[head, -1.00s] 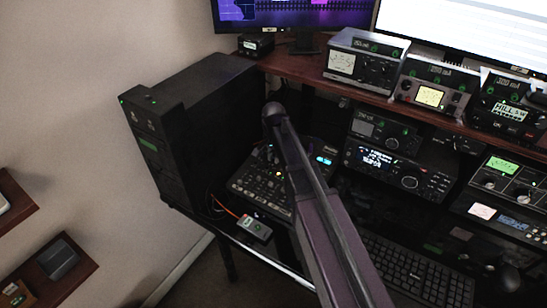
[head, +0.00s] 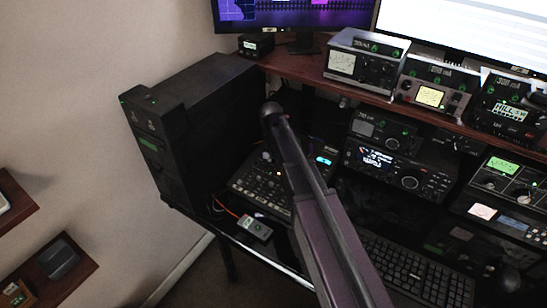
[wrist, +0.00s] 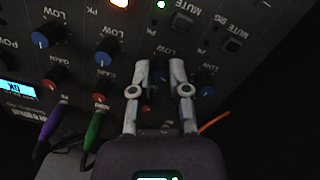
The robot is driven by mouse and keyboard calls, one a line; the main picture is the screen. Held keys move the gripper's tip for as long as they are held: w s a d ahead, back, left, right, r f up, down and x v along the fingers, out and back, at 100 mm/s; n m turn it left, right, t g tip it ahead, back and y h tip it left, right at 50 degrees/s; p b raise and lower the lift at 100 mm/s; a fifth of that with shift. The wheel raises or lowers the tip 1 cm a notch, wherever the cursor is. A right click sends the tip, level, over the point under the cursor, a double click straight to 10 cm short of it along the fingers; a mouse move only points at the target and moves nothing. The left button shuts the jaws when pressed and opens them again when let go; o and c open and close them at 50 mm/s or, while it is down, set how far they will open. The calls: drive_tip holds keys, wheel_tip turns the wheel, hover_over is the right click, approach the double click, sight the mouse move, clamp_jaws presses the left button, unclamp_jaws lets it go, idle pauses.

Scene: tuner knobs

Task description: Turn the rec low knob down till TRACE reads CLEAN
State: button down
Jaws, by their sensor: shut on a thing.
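The mixer panel (wrist: 75,75) fills most of the wrist view, with rows of blue LOW knobs and red GAIN knobs. My gripper (wrist: 160,72) has its two pale fingers closed in around a small dark blue knob (wrist: 159,75) under a LOW label. Its channel name is not legible, so I cannot confirm it is rec low. Another blue knob (wrist: 205,91) is close to the right finger. In the head view the mixer (head: 262,185) sits on the desk, partly behind my arm; the gripper is hidden there. I cannot read a TRACE display in either view.
Neighbouring blue knobs (wrist: 103,58) and red knobs (wrist: 98,98) stand close to the left finger. Purple and green cables (wrist: 92,130) plug in at lower left. A small grey box (head: 255,228) with an orange cable lies at the desk's front edge. Radios (head: 395,175) stand right of my arm.

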drive_tip(key=shift+n, duration=2)
drive_tip(key=c, duration=0.6)
unclamp_jaws()
drive_tip(key=shift+m, duration=0.4)
